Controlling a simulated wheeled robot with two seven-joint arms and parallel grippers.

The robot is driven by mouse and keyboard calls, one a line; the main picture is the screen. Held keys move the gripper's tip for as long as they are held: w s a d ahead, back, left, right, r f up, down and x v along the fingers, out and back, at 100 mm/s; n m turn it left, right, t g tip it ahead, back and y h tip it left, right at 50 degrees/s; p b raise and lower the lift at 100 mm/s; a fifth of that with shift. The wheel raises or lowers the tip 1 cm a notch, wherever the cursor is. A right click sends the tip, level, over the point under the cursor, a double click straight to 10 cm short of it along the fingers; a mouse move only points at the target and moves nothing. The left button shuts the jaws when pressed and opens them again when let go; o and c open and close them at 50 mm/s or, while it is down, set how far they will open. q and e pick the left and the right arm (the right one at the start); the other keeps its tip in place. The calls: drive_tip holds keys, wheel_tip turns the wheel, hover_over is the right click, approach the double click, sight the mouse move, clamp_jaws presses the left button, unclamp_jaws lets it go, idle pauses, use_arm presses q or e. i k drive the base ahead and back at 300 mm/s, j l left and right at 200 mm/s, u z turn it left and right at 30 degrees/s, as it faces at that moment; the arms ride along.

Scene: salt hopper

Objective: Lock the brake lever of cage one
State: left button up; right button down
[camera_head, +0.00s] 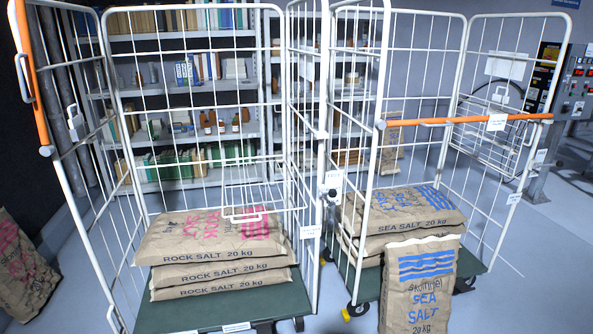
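Two white wire roll cages stand side by side. The left cage (197,107) holds a stack of rock salt sacks (215,240) on its green base (180,314). The right cage (413,83) holds stacked sea salt sacks (405,212) on a green base. I cannot read which is cage one. A small yellow part (346,316), perhaps a brake lever, is beside a front caster (358,309) of the right cage; its position is unclear. A dark caster (298,324) shows under the left cage, partly cut off. Neither gripper is in view.
An orange bar (462,121) crosses the right cage's front; another (28,75) stands steeply at the left cage's side. A sea salt sack (421,285) stands upright before the right cage. Another sack (22,268) leans at far left. Shelves (180,83) stand behind. Floor at lower right is clear.

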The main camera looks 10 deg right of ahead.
sight(332, 193)
drive_tip(key=i+l+u, duration=0.6)
drive_tip(key=i, duration=0.2)
